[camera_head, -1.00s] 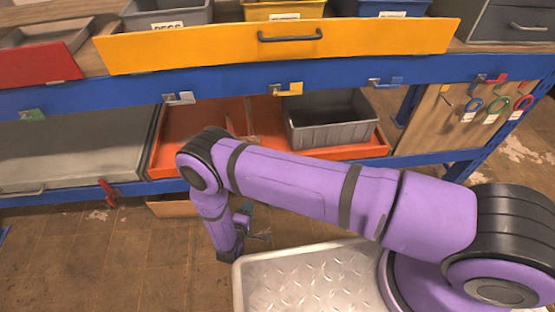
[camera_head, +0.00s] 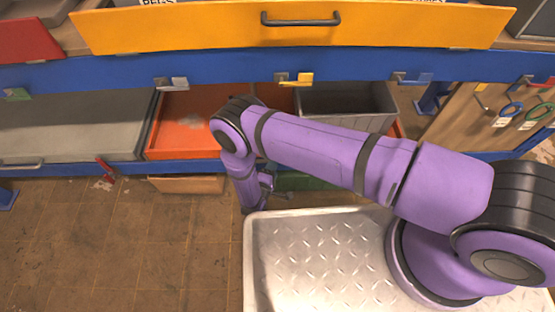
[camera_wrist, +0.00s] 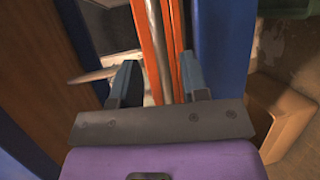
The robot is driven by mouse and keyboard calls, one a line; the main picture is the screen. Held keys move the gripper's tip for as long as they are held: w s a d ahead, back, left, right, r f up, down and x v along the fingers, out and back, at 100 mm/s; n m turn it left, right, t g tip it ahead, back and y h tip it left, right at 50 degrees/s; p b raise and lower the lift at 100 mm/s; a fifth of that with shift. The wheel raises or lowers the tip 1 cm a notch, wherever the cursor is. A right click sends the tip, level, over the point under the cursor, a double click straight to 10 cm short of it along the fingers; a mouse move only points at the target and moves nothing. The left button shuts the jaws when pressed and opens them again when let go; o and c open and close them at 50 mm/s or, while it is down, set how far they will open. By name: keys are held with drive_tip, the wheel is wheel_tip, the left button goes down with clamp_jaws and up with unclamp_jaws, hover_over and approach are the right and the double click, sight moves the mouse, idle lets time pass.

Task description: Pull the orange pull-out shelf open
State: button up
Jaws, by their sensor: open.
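The orange pull-out shelf (camera_head: 185,125) is on the lower level of the blue rack, right of a grey drawer unit. A grey bin (camera_head: 345,105) stands on its right part, and my arm hides some of its middle and front. My gripper (camera_head: 268,183) is low in front of the shelf's front edge. In the wrist view, the shelf's orange edges (camera_wrist: 150,45) run between the two fingers of my open gripper (camera_wrist: 159,64). A gap shows beside the fingers, and I cannot tell whether either finger touches the edge.
A blue rack beam (camera_head: 225,72) with several coloured latches runs above the shelf. A yellow drawer front (camera_head: 390,28) is higher up. The grey drawer unit (camera_head: 70,125) is at the left. A wooden box (camera_head: 187,184) lies on the floor below. The floor at the front left is clear.

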drive_tip(key=shift+x, duration=2.65)
drive_tip(key=shift+c, duration=0.2)
clamp_jaws()
